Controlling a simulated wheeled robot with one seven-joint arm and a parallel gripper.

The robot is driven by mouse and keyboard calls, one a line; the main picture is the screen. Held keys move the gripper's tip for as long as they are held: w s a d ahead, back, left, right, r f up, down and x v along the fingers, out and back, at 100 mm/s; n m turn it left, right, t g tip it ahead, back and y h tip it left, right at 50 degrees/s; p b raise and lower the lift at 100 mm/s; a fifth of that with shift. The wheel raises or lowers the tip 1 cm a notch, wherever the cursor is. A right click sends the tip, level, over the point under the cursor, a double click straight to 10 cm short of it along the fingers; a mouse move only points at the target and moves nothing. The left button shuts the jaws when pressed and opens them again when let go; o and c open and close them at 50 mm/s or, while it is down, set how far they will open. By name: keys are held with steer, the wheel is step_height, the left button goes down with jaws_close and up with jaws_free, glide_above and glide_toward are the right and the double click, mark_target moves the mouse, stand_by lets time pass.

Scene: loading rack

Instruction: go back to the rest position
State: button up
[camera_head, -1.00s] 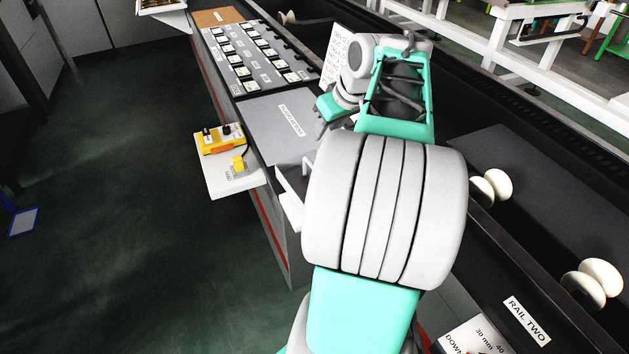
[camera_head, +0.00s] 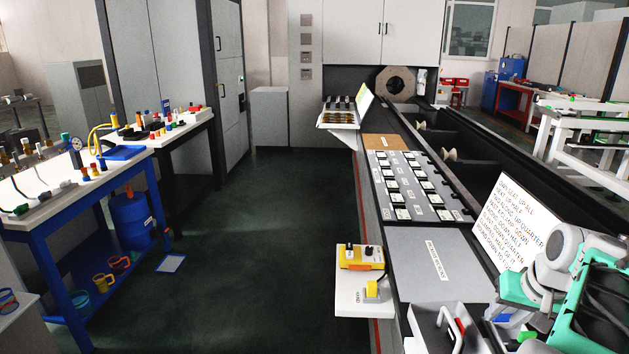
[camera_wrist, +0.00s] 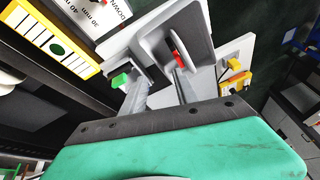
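My teal and grey arm shows at the lower right of the head view, beside the bench and the white instruction board (camera_head: 515,232). The gripper's tips are cut off or hidden there. In the wrist view, my gripper (camera_wrist: 162,78) has two grey fingers standing apart with a gap between them, and I see nothing held. A red piece (camera_wrist: 178,57) and a green piece (camera_wrist: 120,80) show near the fingers; I cannot tell exactly what they belong to. A pale tray (camera_wrist: 205,60) lies beyond the fingers.
A yellow control box (camera_head: 360,257) sits on a white side shelf (camera_head: 350,300). A blue workbench (camera_head: 55,215) stands at left. The dark green floor (camera_head: 260,250) between is clear.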

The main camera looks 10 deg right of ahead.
steer(key=s+a+f+m+g, duration=0.1)
steer(key=s+a+f, duration=0.2)
steer(key=a+f, duration=0.3)
steer(key=s+a+f+g, duration=0.2)
steer(key=s+a+f, duration=0.15)
steer(key=a, duration=0.45)
steer(key=w+a+r+n+t, duration=0.1)
steer(key=w+a+n, duration=0.1)
steer(key=a, duration=0.7)
steer(key=w+a+r+n+t+y, duration=0.1)
steer(key=a+n, duration=0.4)
steer(key=a, duration=0.5)
steer(key=shift+w+a+r, duration=0.15)
steer(key=shift+w+a, duration=0.05)
steer(key=shift+w, duration=0.55)
